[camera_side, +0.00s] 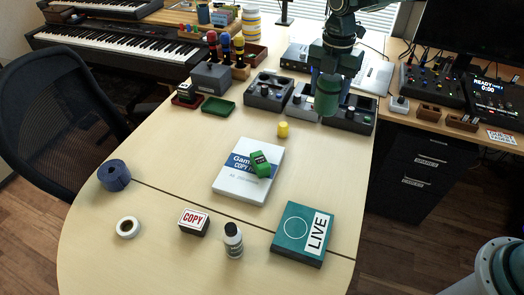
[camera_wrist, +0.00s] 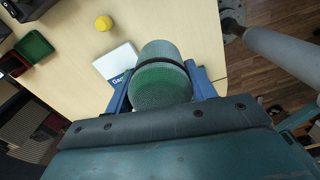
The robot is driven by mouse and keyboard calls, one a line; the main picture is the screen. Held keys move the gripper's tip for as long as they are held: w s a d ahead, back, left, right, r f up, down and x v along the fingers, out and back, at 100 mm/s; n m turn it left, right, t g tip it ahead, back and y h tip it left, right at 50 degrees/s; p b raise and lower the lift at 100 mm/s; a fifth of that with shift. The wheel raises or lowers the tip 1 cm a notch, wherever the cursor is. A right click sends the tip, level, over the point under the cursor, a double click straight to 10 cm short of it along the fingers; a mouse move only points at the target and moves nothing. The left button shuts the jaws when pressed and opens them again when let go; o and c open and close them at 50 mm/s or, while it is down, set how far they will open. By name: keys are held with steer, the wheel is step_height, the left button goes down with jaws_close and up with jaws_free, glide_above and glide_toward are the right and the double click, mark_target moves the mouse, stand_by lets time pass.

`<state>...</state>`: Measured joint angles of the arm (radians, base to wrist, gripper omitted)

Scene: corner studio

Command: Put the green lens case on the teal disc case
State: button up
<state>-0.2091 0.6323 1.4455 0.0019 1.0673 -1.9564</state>
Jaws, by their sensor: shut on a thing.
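The green lens case (camera_side: 327,98) is an upright green cylinder held in my gripper (camera_side: 333,76), high above the back right of the table. In the wrist view the lens case (camera_wrist: 160,82), with a dark band around it, sits between the blue fingers of my gripper (camera_wrist: 160,70). My gripper is shut on it. The teal disc case (camera_side: 290,236) lies flat at the table's front right, with a white LIVE label and a ring printed on top. Its top is bare. It is well in front of and below the lens case, and I cannot make it out in the wrist view.
A white case (camera_side: 236,184) with a small green item (camera_side: 261,164) on it lies mid-table. A yellow cylinder (camera_side: 283,129) stands behind it. A COPY block (camera_side: 194,222) and a bottle (camera_side: 233,240) stand left of the teal case. Grey devices (camera_side: 270,91) line the back.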

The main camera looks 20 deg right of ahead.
steer(key=s+a+r+n, duration=0.1)
steer(key=s+a+n, duration=0.5)
steer(key=s+a, duration=0.3)
steer(key=n, duration=0.5)
glide_above(303, 230)
step_height(303, 230, down, 16)
steer(key=shift+f, duration=1.85)
steer(key=shift+f, duration=0.1)
steer(key=o, duration=1.2)
